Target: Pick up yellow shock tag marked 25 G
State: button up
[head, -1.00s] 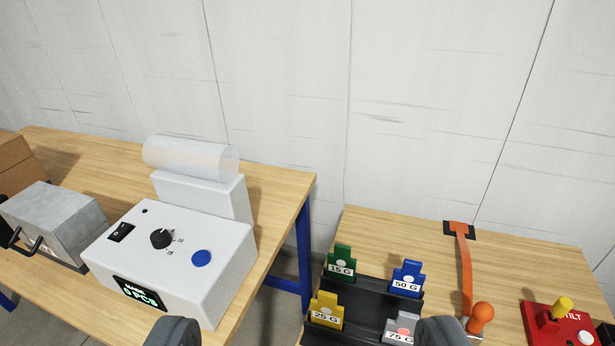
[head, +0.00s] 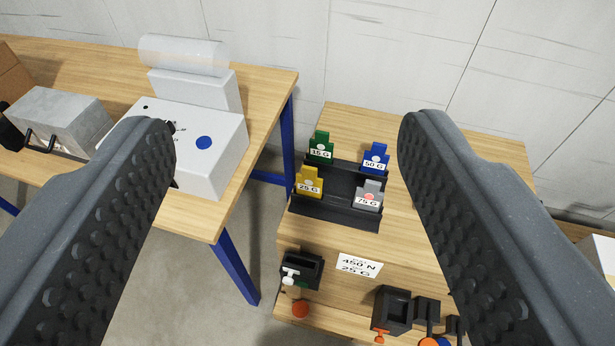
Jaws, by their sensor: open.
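The yellow shock tag marked 25 G (head: 308,183) stands upright in the front left of a black rack (head: 335,213) on the right-hand wooden table. A green 15 G tag (head: 321,148) is behind it, a blue 50 G tag (head: 375,158) at back right, and a grey 75 G tag (head: 368,195) at front right. My gripper (head: 282,125) is open and empty, its two dark ribbed fingers wide apart in the foreground. In the picture the rack lies between the fingers; the fingers are nearer the camera and touch no tag.
A white box machine (head: 215,165) with a clear roll (head: 183,55) and a grey metal box (head: 62,120) stand on the left table. A gap separates the tables. Below the rack are a "450 N 25 G" label (head: 358,265) and black holders (head: 392,310). A white wall stands behind.

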aim_at(308, 183)
jog(key=u, duration=1.45)
jog(key=k, duration=0.55)
jog(key=z, duration=0.95)
jog(key=i, duration=1)
jog(key=u, duration=0.05)
